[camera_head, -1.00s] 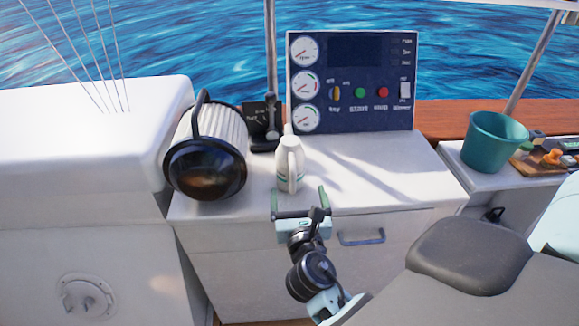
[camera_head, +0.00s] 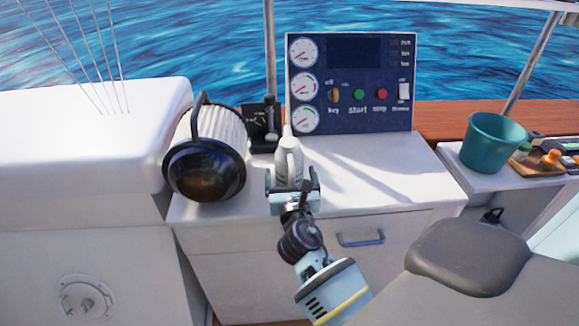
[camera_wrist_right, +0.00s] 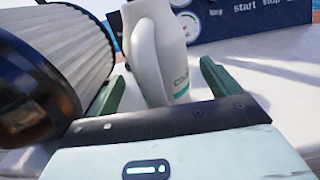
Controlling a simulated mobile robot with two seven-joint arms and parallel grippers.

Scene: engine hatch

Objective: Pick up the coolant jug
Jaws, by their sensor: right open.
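The coolant jug (camera_head: 288,160) is white with a handle and a green band. It stands upright on the white counter (camera_head: 375,180), in front of the gauge panel. It also shows in the right wrist view (camera_wrist_right: 172,55), between the two green fingers. My right gripper (camera_head: 292,180) is open at the near side of the jug, its fingers on either side of the jug's lower part. The gripper hides the jug's base in the head view. I cannot tell whether a finger touches it. My left gripper is not in view.
A teal bucket (camera_head: 490,142) stands at the right. The counter right of the jug is clear.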

